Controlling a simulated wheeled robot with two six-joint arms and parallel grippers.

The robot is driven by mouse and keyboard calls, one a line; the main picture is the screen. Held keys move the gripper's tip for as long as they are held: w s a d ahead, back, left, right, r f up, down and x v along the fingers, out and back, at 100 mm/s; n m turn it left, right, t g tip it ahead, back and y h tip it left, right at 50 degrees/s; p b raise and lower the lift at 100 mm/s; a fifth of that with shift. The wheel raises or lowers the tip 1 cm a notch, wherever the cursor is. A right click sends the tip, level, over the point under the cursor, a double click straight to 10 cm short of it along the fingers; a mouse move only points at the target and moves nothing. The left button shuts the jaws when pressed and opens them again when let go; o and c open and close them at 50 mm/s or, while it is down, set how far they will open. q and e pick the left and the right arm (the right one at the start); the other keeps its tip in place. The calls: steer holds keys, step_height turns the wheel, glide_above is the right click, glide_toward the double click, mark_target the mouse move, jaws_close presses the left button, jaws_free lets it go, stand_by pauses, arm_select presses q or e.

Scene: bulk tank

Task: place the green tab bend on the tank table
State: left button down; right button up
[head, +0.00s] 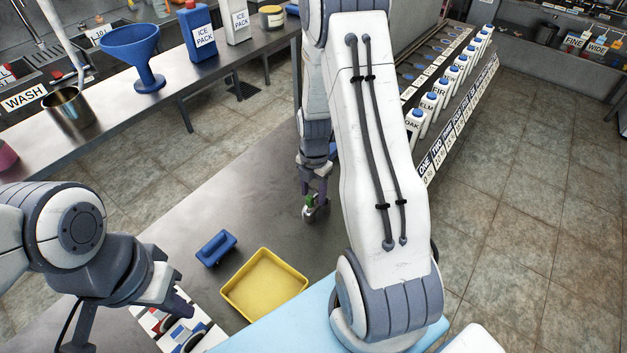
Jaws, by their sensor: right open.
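The green tab bend (309,201) is a small piece with a green part, low over or on the grey metal tank table (265,190). My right gripper (314,208) points down around it, with its jaws open. The fingers partly hide the bend, and I cannot tell whether it touches the tabletop. My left gripper (128,325) is at the lower left, beside a white rack with red, blue and dark pieces (180,330). Its fingertips are partly cut off or hidden, so its opening is unclear.
A yellow tray (264,286) and a blue handled block (216,249) sit on the table left of my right gripper. A light blue mat (285,333) lies in front. A bench with a blue funnel (140,55) stands behind. Labelled bottles (428,108) stand on the right.

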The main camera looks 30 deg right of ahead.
step_height(320, 180, up, 12)
steer(key=b, duration=0.1)
steer(key=s+a+r+m, duration=0.2)
steer(key=a+m, duration=0.1)
steer(key=a, duration=0.4)
steer(key=s+a+r+m, duration=0.2)
steer(key=a, duration=0.6)
steer(key=s+a+r+m, duration=0.1)
steer(key=s+a+m, duration=0.3)
steer(key=s, duration=0.3)
steer(key=s+a+r+m, duration=0.1)
steer(key=s+a+m, duration=0.4)
steer(key=s, duration=0.3)
steer(key=shift+s+a+r+m+y, duration=0.3)
steer(key=shift+a+y, duration=0.1)
steer(key=shift+a, duration=0.3)
